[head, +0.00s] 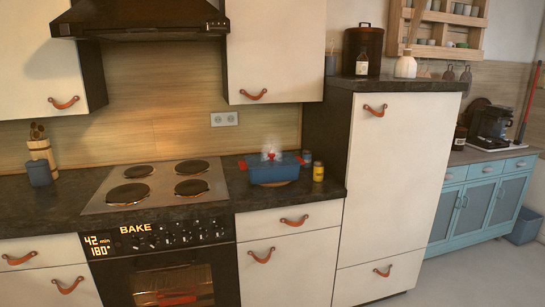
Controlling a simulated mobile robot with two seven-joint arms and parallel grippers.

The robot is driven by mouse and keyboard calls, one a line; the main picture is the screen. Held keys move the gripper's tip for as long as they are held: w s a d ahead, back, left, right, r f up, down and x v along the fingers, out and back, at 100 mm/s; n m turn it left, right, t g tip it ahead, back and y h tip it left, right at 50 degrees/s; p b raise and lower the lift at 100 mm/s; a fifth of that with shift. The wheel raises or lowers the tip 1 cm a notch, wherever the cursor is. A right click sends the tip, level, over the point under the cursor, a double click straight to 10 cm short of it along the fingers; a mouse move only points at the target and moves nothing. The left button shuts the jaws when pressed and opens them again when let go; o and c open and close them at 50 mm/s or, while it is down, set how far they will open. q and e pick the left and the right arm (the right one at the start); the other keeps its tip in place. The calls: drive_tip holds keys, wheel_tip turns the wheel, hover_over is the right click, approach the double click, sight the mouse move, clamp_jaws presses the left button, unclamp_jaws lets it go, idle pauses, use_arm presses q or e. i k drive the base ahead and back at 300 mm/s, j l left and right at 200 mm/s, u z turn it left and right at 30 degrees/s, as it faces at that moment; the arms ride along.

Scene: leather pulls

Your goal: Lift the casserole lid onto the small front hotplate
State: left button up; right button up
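A blue casserole (275,174) stands on the dark counter right of the hob, with red at its left handle. Its lid (285,160) appears to be on it, with a red knob (272,156) on top and pale steam around it. The hob (161,184) carries several dark round hotplates. The front right hotplate (192,188) looks smaller than the front left one (128,194), and both are bare. Neither of my grippers is in view.
Small jars (318,172) stand close right of the casserole. A tall cabinet (384,165) rises beyond them. A range hood (140,20) and wall cupboard (274,45) hang above. A utensil pot (41,154) stands left of the hob. The oven (168,270) below is lit, showing BAKE.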

sight(253, 161)
drive_tip(key=i+j+z, duration=0.15)
drive_tip(key=i, duration=0.3)
drive_tip(key=i+j+z, duration=0.15)
drive_tip(key=i+j, duration=0.2)
drive_tip(key=i, duration=0.05)
